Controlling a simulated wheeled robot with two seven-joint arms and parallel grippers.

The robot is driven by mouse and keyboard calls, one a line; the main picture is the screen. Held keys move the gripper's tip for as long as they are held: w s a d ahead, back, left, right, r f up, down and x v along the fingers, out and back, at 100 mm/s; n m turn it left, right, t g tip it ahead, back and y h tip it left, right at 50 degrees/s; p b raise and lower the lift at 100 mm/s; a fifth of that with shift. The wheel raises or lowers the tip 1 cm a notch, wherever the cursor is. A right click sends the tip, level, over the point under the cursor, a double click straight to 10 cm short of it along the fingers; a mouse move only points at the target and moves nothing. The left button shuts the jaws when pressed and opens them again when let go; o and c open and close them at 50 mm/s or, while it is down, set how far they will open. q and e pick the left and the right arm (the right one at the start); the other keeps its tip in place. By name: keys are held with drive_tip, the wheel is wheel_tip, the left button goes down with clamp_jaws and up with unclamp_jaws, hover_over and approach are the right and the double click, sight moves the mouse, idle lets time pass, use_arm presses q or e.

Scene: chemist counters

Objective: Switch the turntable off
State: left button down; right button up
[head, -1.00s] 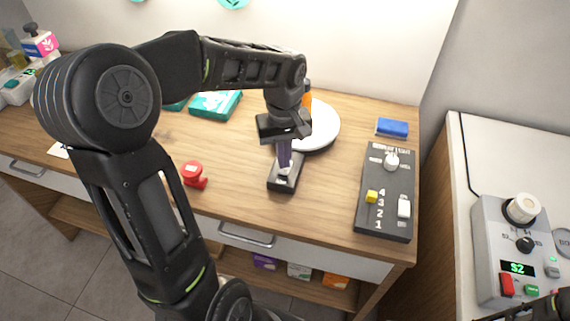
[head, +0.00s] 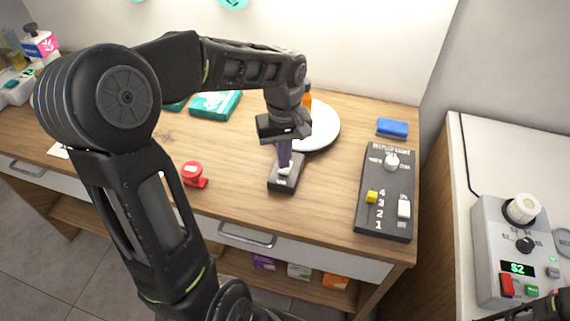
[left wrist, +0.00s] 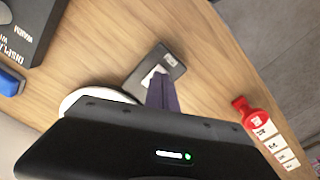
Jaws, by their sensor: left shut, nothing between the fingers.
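The turntable is a round white disc (head: 322,128) on a dark base at the back of the wooden counter, partly hidden by my left gripper. In front of it lies a small black switch box (head: 284,185) with a white rocker (head: 284,171); the box also shows in the left wrist view (left wrist: 171,70). My left gripper (head: 285,163) is shut and empty, pointing down with its purple fingers at the rocker. They look very close to it or touching; I cannot tell which. Fingers partly hide the rocker. Only a dark piece of my right arm shows at the lower right.
A black panel (head: 372,222) with a white knob, yellow slider and white switch lies to the right, below a blue block (head: 392,128). A red object (head: 193,174) stands left of the switch box. A grey device (head: 490,240) stands on the right counter.

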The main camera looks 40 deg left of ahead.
use_arm(q)
drive_tip(key=shift+f+b, duration=0.75)
drive_tip(key=shift+f, duration=0.2)
idle(0.8)
drive_tip(key=shift+r+p, duration=2.6)
drive_tip(key=shift+r, duration=1)
